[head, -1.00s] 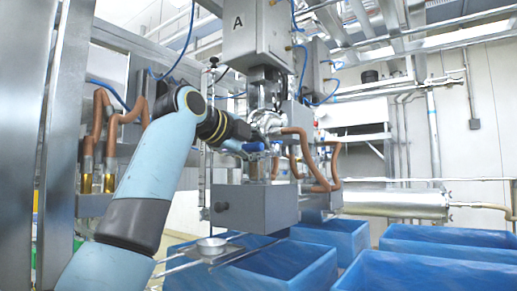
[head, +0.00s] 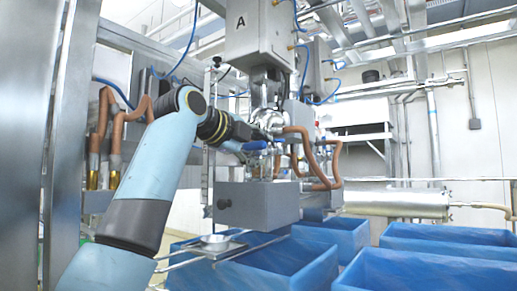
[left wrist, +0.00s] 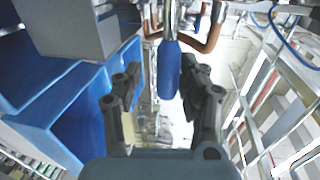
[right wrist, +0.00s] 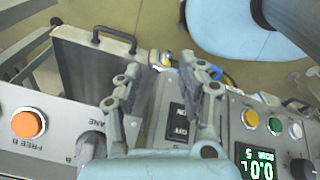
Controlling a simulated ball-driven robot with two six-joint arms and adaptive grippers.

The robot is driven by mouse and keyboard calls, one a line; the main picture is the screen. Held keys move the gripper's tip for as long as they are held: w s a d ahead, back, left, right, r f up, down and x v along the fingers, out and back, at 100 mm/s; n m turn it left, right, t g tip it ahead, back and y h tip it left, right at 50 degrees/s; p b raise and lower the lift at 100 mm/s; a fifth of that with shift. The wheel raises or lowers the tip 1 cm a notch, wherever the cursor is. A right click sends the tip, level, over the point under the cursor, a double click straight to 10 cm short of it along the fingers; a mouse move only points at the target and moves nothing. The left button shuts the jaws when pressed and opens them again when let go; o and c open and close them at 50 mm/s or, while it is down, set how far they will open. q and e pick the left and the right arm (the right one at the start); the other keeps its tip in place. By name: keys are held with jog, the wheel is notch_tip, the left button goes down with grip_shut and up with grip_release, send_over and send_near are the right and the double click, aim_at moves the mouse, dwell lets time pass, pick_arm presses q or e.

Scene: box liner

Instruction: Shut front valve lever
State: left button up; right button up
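The valve lever has a blue handle (left wrist: 168,76) on a metal shaft, seen upright between the fingers of my left gripper (left wrist: 163,88) in the left wrist view. That gripper is open, with visible space on both sides of the handle. In the head view the blue lever (head: 256,145) shows under the metal valve body (head: 268,120), beside my left wrist, whose fingers are hard to make out there. My right gripper (right wrist: 163,82) is open and empty above a control panel (right wrist: 150,140). It is not in the head view.
A grey machine box marked A (head: 250,35) hangs above the valve. A grey block (head: 255,207) sits below it, with brown hoses (head: 325,165) alongside. Blue bins (head: 430,270) fill the lower right. The panel has an orange button (right wrist: 28,124) and a black switch (right wrist: 179,122).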

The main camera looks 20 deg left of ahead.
pick_arm(q)
jog(key=shift+w, duration=0.15)
jog(key=shift+d+r, duration=0.1)
jog(key=v, duration=1.2)
jog(key=shift+f, duration=0.2)
